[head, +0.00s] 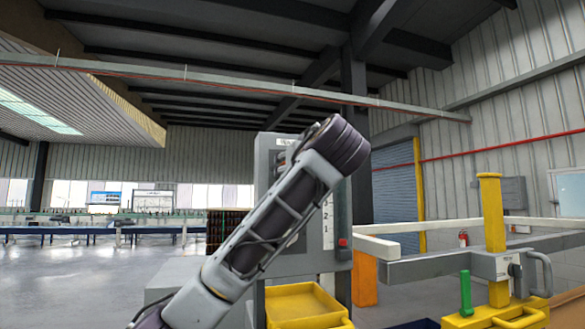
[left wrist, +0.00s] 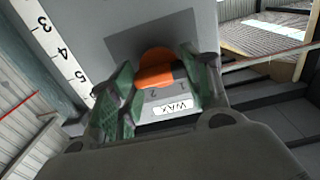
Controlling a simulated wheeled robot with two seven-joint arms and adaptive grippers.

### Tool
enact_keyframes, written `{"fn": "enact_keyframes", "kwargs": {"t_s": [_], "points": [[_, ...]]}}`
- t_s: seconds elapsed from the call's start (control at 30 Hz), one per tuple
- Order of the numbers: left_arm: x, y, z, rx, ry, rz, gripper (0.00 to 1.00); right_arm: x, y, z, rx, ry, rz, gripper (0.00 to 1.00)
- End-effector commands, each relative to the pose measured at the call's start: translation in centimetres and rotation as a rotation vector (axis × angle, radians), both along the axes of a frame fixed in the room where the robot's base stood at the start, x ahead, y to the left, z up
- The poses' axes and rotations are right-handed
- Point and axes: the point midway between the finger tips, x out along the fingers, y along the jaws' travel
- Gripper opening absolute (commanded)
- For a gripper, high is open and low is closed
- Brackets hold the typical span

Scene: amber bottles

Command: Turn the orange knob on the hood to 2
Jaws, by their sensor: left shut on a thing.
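The orange knob (left wrist: 157,68) sits on the grey hood panel (left wrist: 200,20), with the digits 1 and 2 and a white "WAX" label (left wrist: 172,107) beside it. In the left wrist view, my left gripper (left wrist: 160,72) has its green-grey fingers on both sides of the knob and is shut on it. Which digit the knob points to cannot be told. In the head view the grey hood (head: 270,150) stands ahead, largely covered by my left arm. The knob and my left fingers are hidden there. My right gripper is not in view.
A numbered white scale (head: 327,222) and a red button (head: 343,242) are on the hood's right side. A yellow tray (head: 300,303) is below it. A yellow post (head: 492,225) and grey rail structure (head: 430,266) stand right. Open floor (head: 80,275) lies left.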

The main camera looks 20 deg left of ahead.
Motion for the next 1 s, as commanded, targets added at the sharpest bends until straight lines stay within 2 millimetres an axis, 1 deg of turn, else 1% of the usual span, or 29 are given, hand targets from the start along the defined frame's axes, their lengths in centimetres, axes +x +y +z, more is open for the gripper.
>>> {"fn": "enact_keyframes", "kwargs": {"t_s": [0.27, 0.47, 1.0], "points": [[0.0, -0.1, -0.1, 0.047, 0.032, -0.001, 0.24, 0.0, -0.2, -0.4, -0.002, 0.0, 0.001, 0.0], [0.0, -0.1, -0.1, 0.124, 0.084, -0.001, 0.24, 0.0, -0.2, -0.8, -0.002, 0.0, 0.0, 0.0], [0.1, -0.2, -0.2, 0.432, 0.292, -0.001, 0.24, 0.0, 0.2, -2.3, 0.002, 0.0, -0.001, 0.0]]}}
